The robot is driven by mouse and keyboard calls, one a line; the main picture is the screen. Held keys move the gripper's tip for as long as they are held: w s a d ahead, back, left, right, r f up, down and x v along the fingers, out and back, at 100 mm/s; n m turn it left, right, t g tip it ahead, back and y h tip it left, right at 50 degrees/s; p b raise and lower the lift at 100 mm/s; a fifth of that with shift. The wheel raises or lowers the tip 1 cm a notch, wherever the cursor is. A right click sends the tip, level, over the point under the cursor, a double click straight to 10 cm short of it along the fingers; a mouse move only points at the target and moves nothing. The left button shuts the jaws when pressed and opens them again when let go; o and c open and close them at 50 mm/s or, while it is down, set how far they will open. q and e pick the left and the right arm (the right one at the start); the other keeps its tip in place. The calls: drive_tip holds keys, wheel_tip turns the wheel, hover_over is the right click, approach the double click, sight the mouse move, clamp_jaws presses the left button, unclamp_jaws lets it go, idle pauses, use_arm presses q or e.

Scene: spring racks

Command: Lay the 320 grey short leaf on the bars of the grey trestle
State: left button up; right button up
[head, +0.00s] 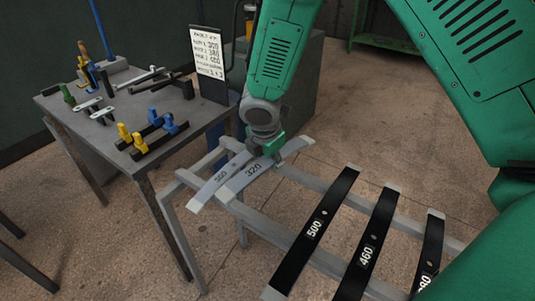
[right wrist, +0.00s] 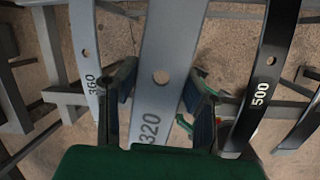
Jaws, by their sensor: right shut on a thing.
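The 320 grey short leaf (head: 262,172) is a pale flat strip with a centre hole. It spans both bars of the grey trestle (head: 325,186); I cannot tell whether it touches them. My right gripper (head: 268,152) is over its middle and hides part of it. In the right wrist view, my right gripper (right wrist: 160,76) has one finger on each side of the 320 leaf (right wrist: 166,40). A grey 360 leaf (head: 217,182) lies close to its left and also shows in the right wrist view (right wrist: 84,35). My left gripper is out of view.
Black leaves lie across the bars to the right: 500 (head: 325,210), 460 (head: 378,225) and another (head: 432,240) with its number partly cut off. A grey table (head: 85,135) at the left holds clamps, tools and a written board (head: 208,55). Bare bar shows between 320 and 500.

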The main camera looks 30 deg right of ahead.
drive_tip(key=shift+w+d+f+n+y, duration=0.15)
drive_tip(key=shift+w+d+n+y, duration=0.15)
drive_tip(key=shift+w+n, duration=0.45)
drive_tip(key=shift+s+t, duration=0.2)
drive_tip(key=shift+t, duration=0.1)
drive_tip(key=shift+a, duration=0.15)
drive_tip(key=shift+s+n, duration=0.1)
drive_tip(key=shift+n, duration=0.15)
drive_tip(key=shift+p, duration=0.3)
wheel_tip(320, 180, down, 9)
drive_tip(key=b, duration=0.5)
drive_tip(key=shift+f+b, duration=0.2)
drive_tip(key=shift+b, duration=0.15)
